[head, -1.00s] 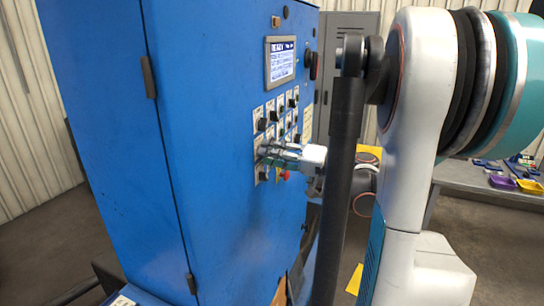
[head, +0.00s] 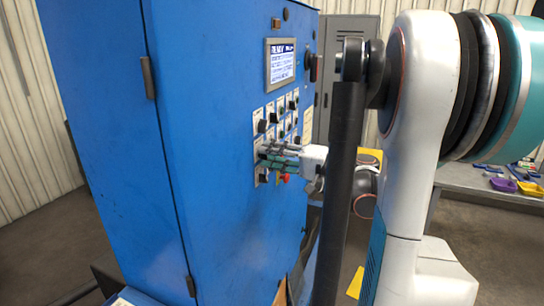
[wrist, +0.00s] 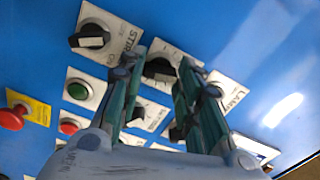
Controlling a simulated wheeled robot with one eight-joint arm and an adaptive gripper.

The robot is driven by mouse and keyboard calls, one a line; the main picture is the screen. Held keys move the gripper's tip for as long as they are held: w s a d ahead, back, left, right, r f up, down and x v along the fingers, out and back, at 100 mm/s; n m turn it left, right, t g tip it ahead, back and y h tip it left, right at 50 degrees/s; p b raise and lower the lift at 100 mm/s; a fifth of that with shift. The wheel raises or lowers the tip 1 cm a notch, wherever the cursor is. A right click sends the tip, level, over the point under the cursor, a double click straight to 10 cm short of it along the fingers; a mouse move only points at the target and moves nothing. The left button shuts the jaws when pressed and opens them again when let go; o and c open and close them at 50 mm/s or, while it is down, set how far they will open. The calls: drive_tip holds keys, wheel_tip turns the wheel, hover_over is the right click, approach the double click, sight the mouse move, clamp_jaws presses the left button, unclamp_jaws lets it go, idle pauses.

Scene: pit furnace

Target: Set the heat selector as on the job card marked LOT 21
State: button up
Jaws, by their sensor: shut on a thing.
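My gripper (head: 276,154) is at the blue cabinet's control panel in the head view. In the wrist view its two fingers (wrist: 160,72) are shut on a black selector knob (wrist: 160,70), one on each side. The label of this knob is mostly hidden by the fingers, so I cannot tell whether it is the heat selector. A knob labelled "STIR…" (wrist: 90,37) is beside it, and a plate reading "LAMP" (wrist: 234,90) is on the other side. No job card marked LOT 21 can be read.
The lit screen (head: 282,60) is above the knobs. A red push button on a yellow plate (wrist: 12,118), a green button (wrist: 78,90) and a red button (wrist: 70,127) are near my gripper. A bench with coloured trays (head: 502,184) stands at the right.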

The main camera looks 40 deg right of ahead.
drive_tip(key=o, duration=1)
drive_tip(key=shift+o, duration=0.2)
drive_tip(key=v, duration=1.2)
